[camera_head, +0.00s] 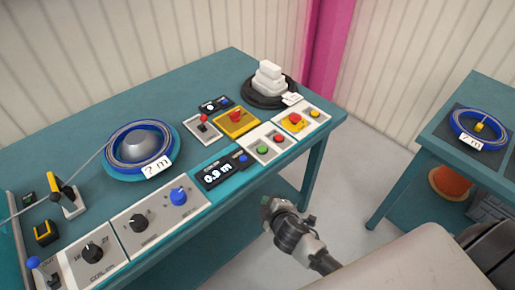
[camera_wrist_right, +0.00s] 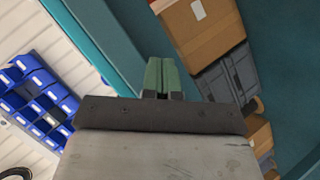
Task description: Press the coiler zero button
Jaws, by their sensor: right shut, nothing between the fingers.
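The coiler display (camera_head: 217,171) on the teal bench reads about 0.9 m. A small blue button (camera_head: 243,158) sits at its right end. My right gripper (camera_head: 267,204) is in front of the bench's near edge, below and right of that display and apart from it. Its green fingers are shut and empty, also in the right wrist view (camera_wrist_right: 161,75). The wrist view shows no button. My left gripper is not in view.
A blue cable reel (camera_head: 140,146) sits behind. Boxes (camera_wrist_right: 205,28) show in the wrist view. A second bench (camera_head: 428,152) stands at right.

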